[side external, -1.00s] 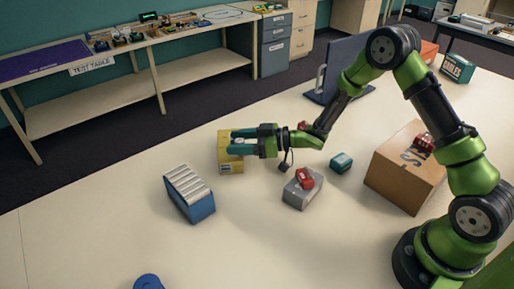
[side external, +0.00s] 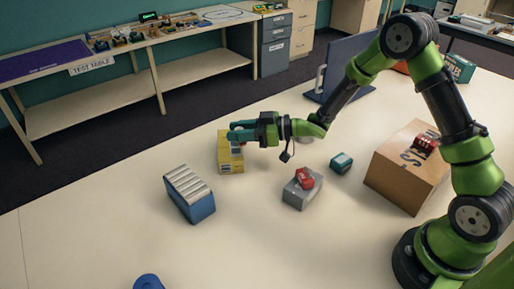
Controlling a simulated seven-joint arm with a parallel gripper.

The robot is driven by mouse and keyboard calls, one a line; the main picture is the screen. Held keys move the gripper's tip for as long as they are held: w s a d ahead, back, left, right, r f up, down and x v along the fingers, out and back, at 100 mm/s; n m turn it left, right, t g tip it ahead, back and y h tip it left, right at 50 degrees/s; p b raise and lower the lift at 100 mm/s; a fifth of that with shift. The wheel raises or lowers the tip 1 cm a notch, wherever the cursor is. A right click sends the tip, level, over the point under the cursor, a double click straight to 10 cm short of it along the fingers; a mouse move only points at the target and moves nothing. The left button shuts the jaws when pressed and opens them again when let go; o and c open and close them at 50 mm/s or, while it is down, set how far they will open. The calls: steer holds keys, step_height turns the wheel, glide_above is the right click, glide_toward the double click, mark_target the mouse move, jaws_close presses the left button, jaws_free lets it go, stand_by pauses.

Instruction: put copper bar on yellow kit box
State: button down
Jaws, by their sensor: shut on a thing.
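The yellow kit box (side external: 230,164) stands on the pale table left of centre in the side external view. My gripper (side external: 234,135) is over the box, its teal fingers pointing left and covering part of its top. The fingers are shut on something. I take it to be the copper bar, but it is too small and hidden by the fingers to make out. I cannot tell whether the held thing touches the box.
A blue box with a ribbed pale top (side external: 189,193) stands left of the yellow box. A grey box (side external: 297,197) with a red item (side external: 305,178) on it, a small teal box (side external: 341,163) and a cardboard box (side external: 404,177) stand to the right.

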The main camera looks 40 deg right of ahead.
step_height(320, 180, up, 5)
steer(key=shift+r, duration=0.1)
steer(key=w+r, duration=0.1)
steer(key=w, duration=0.3)
glide_above(230, 144)
step_height(230, 144, down, 5)
steer(key=shift+a+f, duration=0.1)
steer(key=shift+f, duration=2.2)
steer(key=shift+f, duration=0.15)
steer(key=c, duration=0.8)
jaws_free()
